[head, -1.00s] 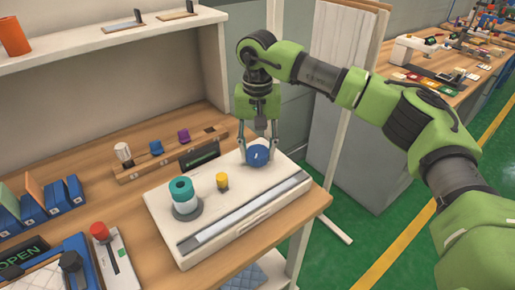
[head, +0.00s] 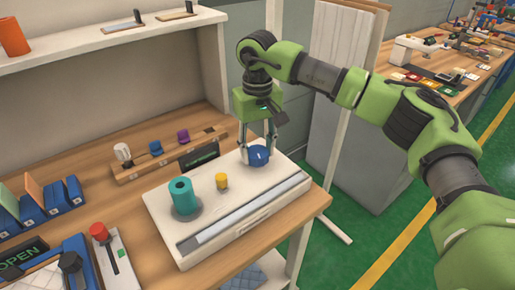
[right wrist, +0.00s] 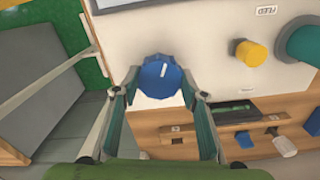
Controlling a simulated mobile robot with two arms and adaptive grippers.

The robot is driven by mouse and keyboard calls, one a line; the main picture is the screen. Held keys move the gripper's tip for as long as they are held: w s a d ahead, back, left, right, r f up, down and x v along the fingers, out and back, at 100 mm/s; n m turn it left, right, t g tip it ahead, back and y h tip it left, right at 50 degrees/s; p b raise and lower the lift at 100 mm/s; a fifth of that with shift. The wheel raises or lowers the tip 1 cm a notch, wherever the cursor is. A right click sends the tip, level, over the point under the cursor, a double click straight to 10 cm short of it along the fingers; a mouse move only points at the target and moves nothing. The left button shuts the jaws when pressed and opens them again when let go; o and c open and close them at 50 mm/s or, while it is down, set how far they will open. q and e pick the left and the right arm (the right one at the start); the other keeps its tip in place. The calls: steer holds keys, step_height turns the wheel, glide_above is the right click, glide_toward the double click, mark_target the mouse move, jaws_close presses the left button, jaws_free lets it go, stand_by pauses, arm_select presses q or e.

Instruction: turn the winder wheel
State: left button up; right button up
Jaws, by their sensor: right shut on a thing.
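The winder wheel is a blue faceted knob (head: 259,158) with a white mark, at the back right of a white winder unit (head: 240,232). It also shows in the right wrist view (right wrist: 158,82), between my fingers. My right gripper (head: 257,150) points down from above and is shut on the knob, one finger on each side; it also shows in the right wrist view (right wrist: 160,95). A teal spool (head: 182,197) stands upright on the unit's left part. A small yellow post (head: 221,182) stands between spool and knob. My left gripper is not in view.
A wooden rack (head: 160,163) with small coloured pieces stands behind the unit. Blue bins (head: 60,196) and a device with a red knob (head: 100,232) are to the left. The table's right edge is close to the unit, with green floor beyond.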

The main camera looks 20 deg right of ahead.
mark_target(257, 152)
steer(key=o, duration=1.1)
step_height(257, 152, up, 12)
stand_by(0.4)
